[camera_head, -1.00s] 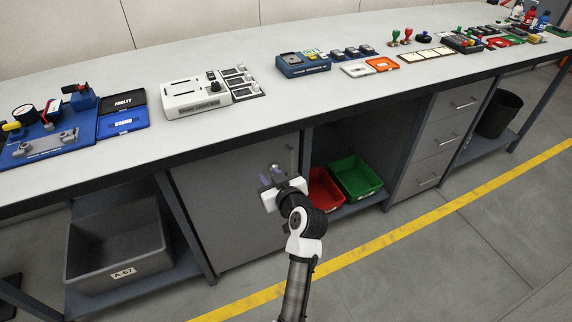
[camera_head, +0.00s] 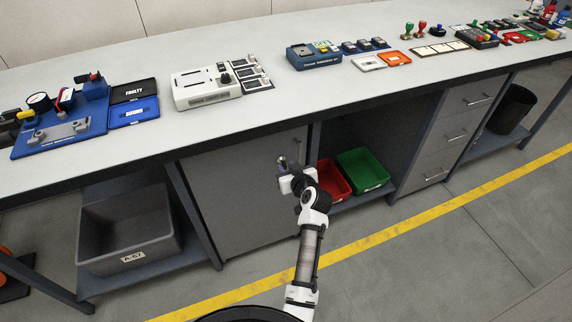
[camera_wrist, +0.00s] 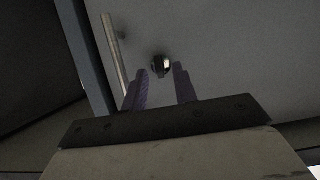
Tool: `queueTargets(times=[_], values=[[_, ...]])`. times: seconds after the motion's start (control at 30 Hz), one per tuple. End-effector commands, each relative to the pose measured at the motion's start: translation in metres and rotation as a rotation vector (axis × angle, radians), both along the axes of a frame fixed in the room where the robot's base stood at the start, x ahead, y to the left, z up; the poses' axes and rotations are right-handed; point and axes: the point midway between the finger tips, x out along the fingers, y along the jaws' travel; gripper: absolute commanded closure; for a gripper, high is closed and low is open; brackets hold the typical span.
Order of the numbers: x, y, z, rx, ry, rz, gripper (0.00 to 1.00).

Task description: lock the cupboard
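The cupboard is a grey door (camera_head: 225,195) under the workbench, and it looks closed. In the wrist view, a small round metallic lock or knob (camera_wrist: 160,65) sticks out of the door (camera_wrist: 225,50). A long bar handle (camera_wrist: 115,47) stands upright to its left. My gripper (camera_head: 283,165) is at the door's upper right in the head view. In the wrist view, my gripper (camera_wrist: 161,72) is open, with its two purple-grey fingers apart and the lock between or just beyond their tips. I cannot tell whether they touch it. The gripper hides the lock in the head view.
Right of the door is an open bay with a red bin (camera_head: 333,178) and a green bin (camera_head: 362,170), then drawers (camera_head: 455,135). A grey bin (camera_head: 130,230) stands on the lower shelf at left. The bench top (camera_head: 150,145) overhangs the door. The floor in front is clear.

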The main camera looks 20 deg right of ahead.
Motion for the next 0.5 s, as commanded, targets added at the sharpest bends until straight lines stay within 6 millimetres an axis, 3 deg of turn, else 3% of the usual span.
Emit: queueTargets(times=[0.2, 0.5], values=[[0.014, 0.000, -0.006, 0.000, 0.001, 0.000, 0.72], [0.016, 0.001, -0.006, 0.000, -0.001, 0.000, 0.73]])
